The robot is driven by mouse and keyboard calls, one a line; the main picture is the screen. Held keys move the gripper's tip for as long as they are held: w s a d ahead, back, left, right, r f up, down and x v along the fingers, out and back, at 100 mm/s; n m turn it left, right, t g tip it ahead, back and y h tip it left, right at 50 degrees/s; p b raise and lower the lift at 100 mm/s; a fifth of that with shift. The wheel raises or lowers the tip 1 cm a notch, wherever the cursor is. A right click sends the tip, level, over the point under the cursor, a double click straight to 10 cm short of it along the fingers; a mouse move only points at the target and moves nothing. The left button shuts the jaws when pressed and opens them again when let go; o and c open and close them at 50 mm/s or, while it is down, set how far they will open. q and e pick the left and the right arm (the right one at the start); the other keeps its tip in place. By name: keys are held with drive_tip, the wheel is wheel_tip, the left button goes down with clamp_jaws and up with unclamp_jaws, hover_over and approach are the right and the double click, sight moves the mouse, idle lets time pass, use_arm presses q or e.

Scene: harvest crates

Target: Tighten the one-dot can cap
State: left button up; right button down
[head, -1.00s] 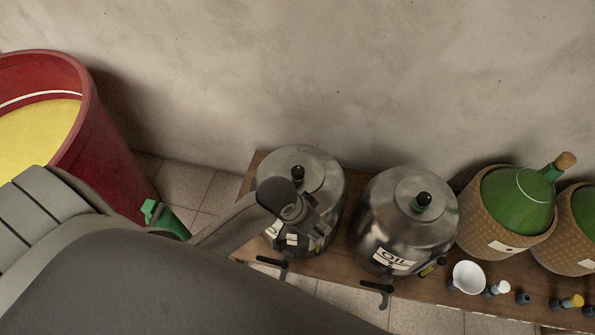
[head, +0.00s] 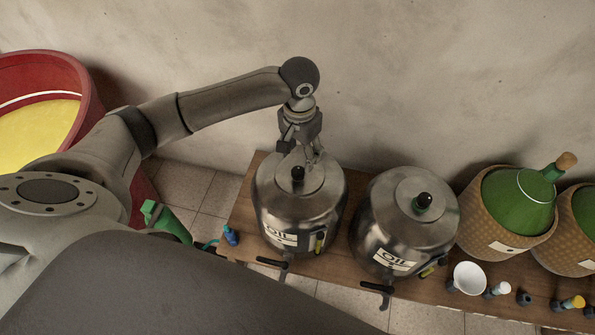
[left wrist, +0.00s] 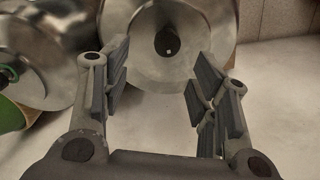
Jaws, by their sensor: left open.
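The left steel oil can (head: 312,221) stands on the wooden bench, with a black cap (head: 297,174) on its lid. In the left wrist view this cap (left wrist: 168,40) shows one small light dot. My left gripper (head: 300,157) is open and points down over the back of that can's lid. The cap lies beyond the fingertips in the wrist view, and the fingers look apart from it. A second steel oil can (head: 385,228), with a black cap (head: 423,200) over a green collar, stands to the right. My right gripper is not in view.
Green demijohns in woven covers (head: 500,225) stand at the right. A white bowl (head: 469,277) and several small bottles line the bench (head: 340,274) front. A red tub (head: 88,100) of yellow stuff stands left. The wall is close behind the cans.

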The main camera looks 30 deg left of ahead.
sight(297, 171)
use_arm(q)
drive_tip(key=shift+w+a+r, duration=0.1)
drive_tip(key=shift+a+r, duration=0.1)
drive_tip(key=shift+a, duration=0.25)
wheel_tip(297, 171, down, 10)
drive_tip(key=shift+f+b, duration=0.25)
drive_tip(key=shift+b, duration=0.3)
